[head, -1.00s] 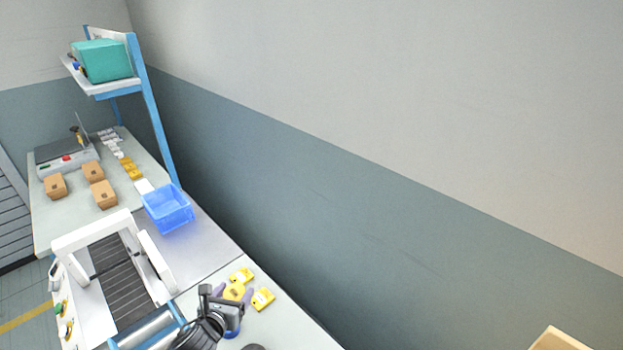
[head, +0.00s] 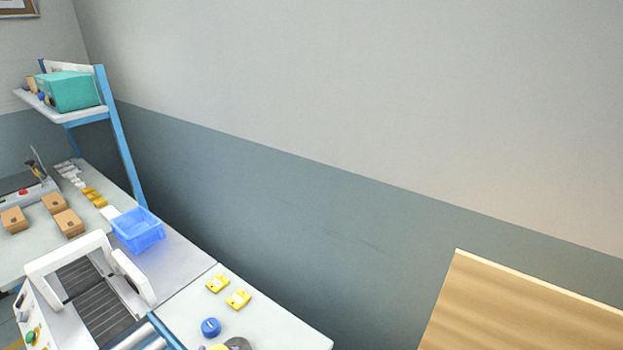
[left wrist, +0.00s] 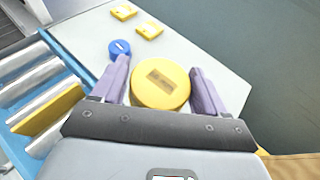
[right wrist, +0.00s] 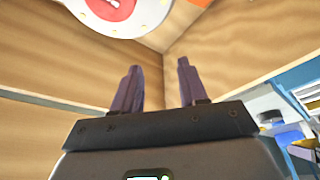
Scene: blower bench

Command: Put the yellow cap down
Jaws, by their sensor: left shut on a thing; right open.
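The round yellow cap (left wrist: 160,84) has a brownish rectangular mark on top. In the left wrist view it sits between the purple fingers of my left gripper (left wrist: 158,76), which is shut on it. The cap is over the pale table (left wrist: 205,62); I cannot tell whether it touches the top. In the head view only a bit of the cap and gripper shows at the bottom edge. My right gripper (right wrist: 158,80) is open and empty, facing wooden panels (right wrist: 215,45).
A blue cap (head: 211,327) and two yellow pieces (head: 217,284) (head: 238,299) lie on the table. A dark grey round thing (head: 238,343) is at the bottom edge. A blue bin (head: 138,232) and roller conveyor (head: 88,290) stand left. Bare tabletop lies to the right.

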